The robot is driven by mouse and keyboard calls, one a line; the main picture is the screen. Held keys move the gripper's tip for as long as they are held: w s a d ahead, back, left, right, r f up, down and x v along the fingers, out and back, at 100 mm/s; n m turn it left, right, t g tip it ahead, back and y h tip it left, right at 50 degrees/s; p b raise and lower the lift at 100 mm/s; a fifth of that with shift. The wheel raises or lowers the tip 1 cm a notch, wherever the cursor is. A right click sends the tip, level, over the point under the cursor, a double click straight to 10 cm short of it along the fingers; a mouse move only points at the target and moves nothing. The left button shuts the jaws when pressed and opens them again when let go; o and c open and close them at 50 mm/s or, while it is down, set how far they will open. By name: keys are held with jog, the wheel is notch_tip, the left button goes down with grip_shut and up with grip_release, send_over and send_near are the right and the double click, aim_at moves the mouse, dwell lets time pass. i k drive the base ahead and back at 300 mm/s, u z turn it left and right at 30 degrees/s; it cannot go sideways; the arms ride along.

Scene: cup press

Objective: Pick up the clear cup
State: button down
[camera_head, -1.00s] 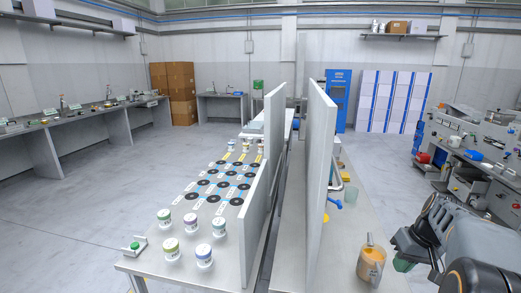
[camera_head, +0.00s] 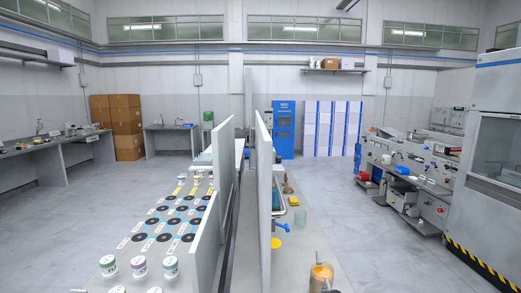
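I cannot pick out a clear cup for certain. A see-through container with orange contents (camera_head: 321,274) stands at the front of the right-hand bench (camera_head: 290,262), cut by the bottom edge. A dark shape touches the lower edge beside it, too little to identify. Several white lidded jars, one of them with a green band (camera_head: 139,266), stand at the front of the left-hand bench. My gripper is not in view.
Tall grey panels (camera_head: 265,190) divide the two benches. Black discs (camera_head: 167,237) lie in rows on the left bench. A blue funnel-like item (camera_head: 282,226) lies on the right bench. Machines (camera_head: 410,175) line the right side, with open floor (camera_head: 345,205) between.

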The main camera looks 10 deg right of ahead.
aim_at(300, 218)
jog(key=k, duration=0.35)
jog(key=z, duration=1.75)
jog(key=i, duration=3.05)
jog(key=u, duration=2.9)
